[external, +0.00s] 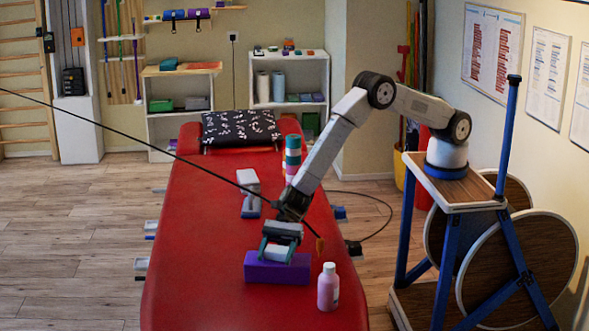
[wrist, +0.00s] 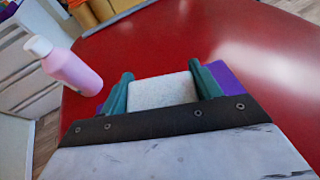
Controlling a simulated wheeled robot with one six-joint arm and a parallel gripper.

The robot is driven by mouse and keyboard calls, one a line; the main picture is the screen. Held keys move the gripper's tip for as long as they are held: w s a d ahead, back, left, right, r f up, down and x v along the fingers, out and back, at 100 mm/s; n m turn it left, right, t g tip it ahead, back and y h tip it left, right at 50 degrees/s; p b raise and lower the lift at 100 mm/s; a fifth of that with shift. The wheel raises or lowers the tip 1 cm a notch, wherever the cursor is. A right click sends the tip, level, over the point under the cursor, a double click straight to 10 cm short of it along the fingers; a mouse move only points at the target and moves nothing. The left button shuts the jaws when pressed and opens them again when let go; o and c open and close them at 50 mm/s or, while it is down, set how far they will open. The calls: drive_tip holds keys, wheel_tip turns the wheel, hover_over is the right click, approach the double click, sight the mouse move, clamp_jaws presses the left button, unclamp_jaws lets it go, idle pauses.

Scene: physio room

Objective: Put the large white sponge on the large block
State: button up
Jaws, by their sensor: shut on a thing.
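The large white sponge (external: 277,253) is between the green fingers of my gripper (external: 279,249), which is shut on it. The large block (external: 262,272) is purple and lies on the red treatment table, directly under the sponge. The sponge is at the block's top face; I cannot tell whether it rests on it or hangs just above. In the wrist view the white sponge (wrist: 162,91) shows between the two fingertips (wrist: 164,80). Purple parts of the block (wrist: 236,84) show beyond the fingers; the rest is hidden.
A pink bottle with a white cap (external: 328,288) stands right of the block. A grey-white device (external: 249,194) and a stack of coloured rolls (external: 293,157) are farther back on the red table (external: 195,240). A black patterned pillow (external: 240,128) lies at the far end. The table's left side is clear.

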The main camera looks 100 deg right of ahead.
drive_tip(key=shift+f, duration=0.2)
drive_tip(key=o, duration=1)
drive_tip(key=shift+r, duration=0.2)
drive_tip(key=shift+s+d+r, duration=0.15)
drive_tip(key=shift+d, duration=0.15)
drive_tip(key=v, duration=1.1)
drive_tip(key=shift+s+d, duration=0.1)
drive_tip(key=shift+d, duration=0.05)
